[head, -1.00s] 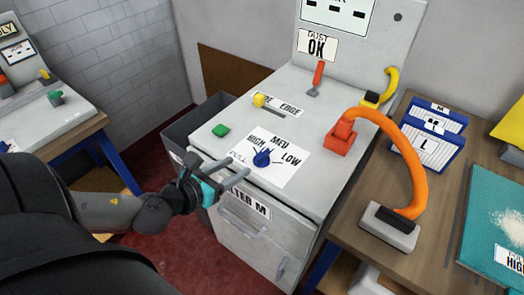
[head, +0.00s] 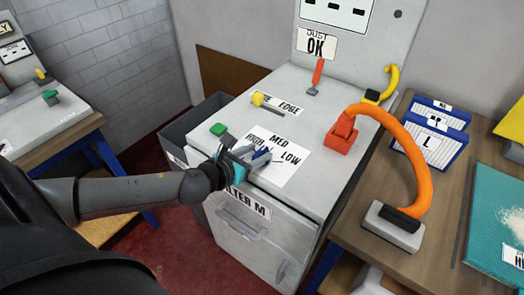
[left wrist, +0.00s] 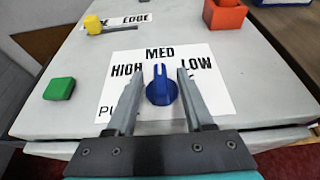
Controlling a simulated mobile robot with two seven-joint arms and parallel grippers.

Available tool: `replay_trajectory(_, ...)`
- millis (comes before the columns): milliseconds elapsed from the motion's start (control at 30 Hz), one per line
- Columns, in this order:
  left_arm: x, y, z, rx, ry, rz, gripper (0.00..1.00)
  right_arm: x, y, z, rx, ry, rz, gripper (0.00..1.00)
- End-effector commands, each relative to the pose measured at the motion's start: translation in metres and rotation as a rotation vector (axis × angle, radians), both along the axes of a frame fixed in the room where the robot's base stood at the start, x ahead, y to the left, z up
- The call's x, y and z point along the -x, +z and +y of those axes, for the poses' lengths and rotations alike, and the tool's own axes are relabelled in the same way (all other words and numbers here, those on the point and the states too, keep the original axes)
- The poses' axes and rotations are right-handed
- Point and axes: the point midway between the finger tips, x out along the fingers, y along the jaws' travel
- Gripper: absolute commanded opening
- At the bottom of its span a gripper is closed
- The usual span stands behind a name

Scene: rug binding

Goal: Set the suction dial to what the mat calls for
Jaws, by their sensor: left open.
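The blue suction dial (left wrist: 161,90) sits on a white label (left wrist: 215,95) reading HIGH, MED and LOW. In the left wrist view its notched tip points up toward MED. My left gripper (left wrist: 161,84) is open, with one finger on each side of the dial and gaps showing. In the head view my left gripper (head: 258,157) partly hides the dial. The teal mat (head: 485,215) lies at the right with pale powder on it. Its white tag (head: 513,256) is cut off by the frame edge, showing only the start of a word. My right gripper is out of view.
On the grey machine top are a green button (head: 218,129), a yellow-knobbed slider (head: 258,99) and an orange hose (head: 415,160) in a red socket (head: 341,136). A red-handled lever (head: 318,72) stands behind. Blue-framed filters (head: 430,145) stand on the wooden table.

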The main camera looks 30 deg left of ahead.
Motion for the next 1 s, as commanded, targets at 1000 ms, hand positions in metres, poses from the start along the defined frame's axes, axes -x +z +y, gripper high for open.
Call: replay_trajectory(1000, -0.025, -0.011, -0.002, 0.000, -0.001, 0.000, 0.15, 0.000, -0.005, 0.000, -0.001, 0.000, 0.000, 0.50)
